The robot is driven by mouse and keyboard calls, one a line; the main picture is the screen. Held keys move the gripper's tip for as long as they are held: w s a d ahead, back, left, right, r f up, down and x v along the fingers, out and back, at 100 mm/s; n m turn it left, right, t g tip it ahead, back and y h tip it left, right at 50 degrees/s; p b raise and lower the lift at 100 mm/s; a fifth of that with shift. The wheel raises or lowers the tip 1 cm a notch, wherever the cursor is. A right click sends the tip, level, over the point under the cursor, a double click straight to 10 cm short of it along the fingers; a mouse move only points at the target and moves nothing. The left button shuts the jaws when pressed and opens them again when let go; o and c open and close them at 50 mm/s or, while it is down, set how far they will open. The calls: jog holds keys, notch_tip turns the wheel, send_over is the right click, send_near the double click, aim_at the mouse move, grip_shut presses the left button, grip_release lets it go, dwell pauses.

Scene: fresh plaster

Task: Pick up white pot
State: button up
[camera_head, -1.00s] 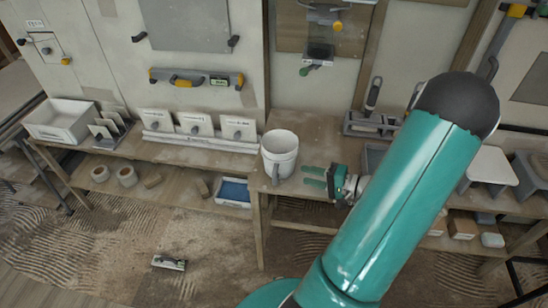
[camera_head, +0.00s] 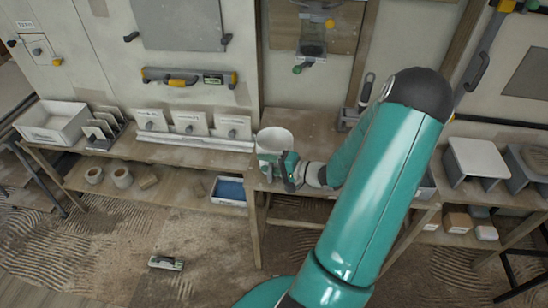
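The white pot (camera_head: 274,137) stands upright near the front edge of the wooden bench, left of my arm. Its rim and upper wall show; my gripper covers much of its lower front and the handle side. My gripper (camera_head: 272,168) is at the pot's lower front right, its teal fingers overlapping the pot in the picture. The fingers are small and partly hidden, so I cannot tell whether they touch the pot or have closed on its handle.
A rack of white panels (camera_head: 192,139) stands left of the pot. A white bin (camera_head: 52,135) is at the bench's far left. A blue tray (camera_head: 229,190) sits on the lower shelf. A white-topped stand (camera_head: 476,158) is at the right. Tools hang on the wall behind.

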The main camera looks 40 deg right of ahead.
jog(key=shift+w+a, duration=0.1)
jog(key=shift+w, duration=0.15)
grip_shut()
jog(key=shift+r, duration=0.1)
